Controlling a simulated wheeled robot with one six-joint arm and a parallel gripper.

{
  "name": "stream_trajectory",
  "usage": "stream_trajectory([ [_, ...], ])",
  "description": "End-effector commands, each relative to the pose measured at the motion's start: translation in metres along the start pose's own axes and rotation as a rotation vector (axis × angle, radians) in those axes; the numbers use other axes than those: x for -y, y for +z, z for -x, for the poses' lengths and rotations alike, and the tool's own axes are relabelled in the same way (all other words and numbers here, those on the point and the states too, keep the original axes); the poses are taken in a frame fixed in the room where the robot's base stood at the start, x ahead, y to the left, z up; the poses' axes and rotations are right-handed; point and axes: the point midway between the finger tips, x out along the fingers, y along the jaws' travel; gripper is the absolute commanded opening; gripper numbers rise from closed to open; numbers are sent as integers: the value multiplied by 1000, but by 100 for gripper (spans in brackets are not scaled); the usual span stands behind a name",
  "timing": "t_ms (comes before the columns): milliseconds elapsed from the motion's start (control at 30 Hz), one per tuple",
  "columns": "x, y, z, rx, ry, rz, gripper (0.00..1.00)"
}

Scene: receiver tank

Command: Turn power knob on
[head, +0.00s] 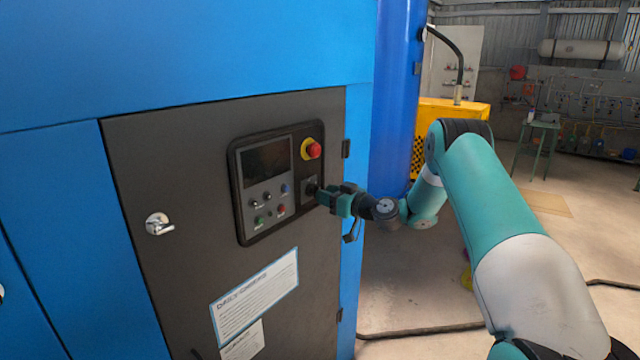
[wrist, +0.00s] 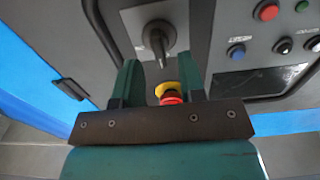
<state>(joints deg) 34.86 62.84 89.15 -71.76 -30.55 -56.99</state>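The black power knob (head: 311,188) sits on a small plate at the lower right of the control panel (head: 237,200). In the wrist view the knob (wrist: 157,38) shows its narrow handle pointing down the picture. My gripper (head: 324,195) is close in front of it in the head view. In the wrist view my gripper (wrist: 160,62) is open, with its two green fingers apart. The handle's end appears between or just beyond the fingertips; I cannot tell whether either finger touches it.
A red emergency button on a yellow base (head: 312,149) is just above the knob; it also shows between my fingers in the wrist view (wrist: 170,97). Small buttons (head: 268,208) and a dark screen (head: 265,164) are left of it. A silver door latch (head: 158,224) stands out farther left.

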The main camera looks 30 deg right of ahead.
Motion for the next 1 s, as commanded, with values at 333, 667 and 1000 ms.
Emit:
stream_trajectory([
  [333,0,0,-31,1,0,0,37],
  [667,0,1,-31,1,1,0,17],
  [1000,-1,1,-30,0,1,-16,0],
])
